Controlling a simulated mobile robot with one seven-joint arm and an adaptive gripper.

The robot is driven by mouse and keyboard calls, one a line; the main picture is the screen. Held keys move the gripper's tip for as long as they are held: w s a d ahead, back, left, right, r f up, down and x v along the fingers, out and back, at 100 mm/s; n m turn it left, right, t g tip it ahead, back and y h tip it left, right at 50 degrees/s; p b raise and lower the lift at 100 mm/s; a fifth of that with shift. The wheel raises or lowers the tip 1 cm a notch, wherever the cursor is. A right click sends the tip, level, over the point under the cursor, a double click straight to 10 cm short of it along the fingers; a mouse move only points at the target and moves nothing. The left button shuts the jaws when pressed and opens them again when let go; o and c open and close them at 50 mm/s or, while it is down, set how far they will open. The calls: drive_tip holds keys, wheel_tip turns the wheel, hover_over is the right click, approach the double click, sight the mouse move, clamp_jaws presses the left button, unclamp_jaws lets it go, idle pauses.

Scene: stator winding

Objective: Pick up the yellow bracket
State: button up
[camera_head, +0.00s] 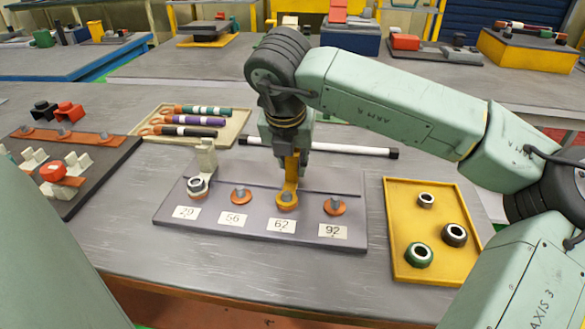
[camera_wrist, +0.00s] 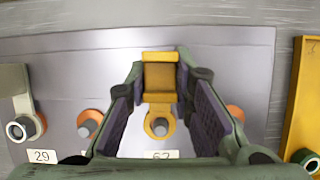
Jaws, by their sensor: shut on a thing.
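The yellow bracket (camera_head: 291,175) stands upright on the grey board (camera_head: 335,180), its ring around the peg behind the label 62. It also shows in the wrist view (camera_wrist: 160,85), between the two fingers. My gripper (camera_head: 287,150) comes down from above and is shut on the upper part of the bracket. In the wrist view, my gripper (camera_wrist: 165,105) has one finger on each side of the bracket. In the head view the fingers partly hide the bracket's top.
A white bracket (camera_head: 207,160) stands at label 29 on the left. Bare orange-based pegs (camera_head: 240,196) flank the yellow bracket. A yellow tray (camera_head: 402,265) with rings lies right. A white rod (camera_head: 350,150) lies behind the board. A beige tray (camera_head: 233,128) holds several coloured rods.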

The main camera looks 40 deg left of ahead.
clamp_jaws()
drive_tip(key=shift+r, duration=0.1)
drive_tip(key=shift+r, duration=0.2)
wheel_tip(320, 180, up, 3)
drive_tip(key=shift+s+b, duration=0.1)
drive_tip(key=shift+b, duration=0.75)
drive_tip(key=s+d+r+b, duration=0.1)
drive_tip(key=s+d+b, duration=0.1)
drive_tip(key=s, duration=1.3)
drive_tip(key=shift+s+d+r+b, duration=0.2)
drive_tip(key=shift+s+d+b, duration=0.15)
drive_tip(key=shift+b, duration=0.5)
drive_tip(key=shift+w, duration=0.1)
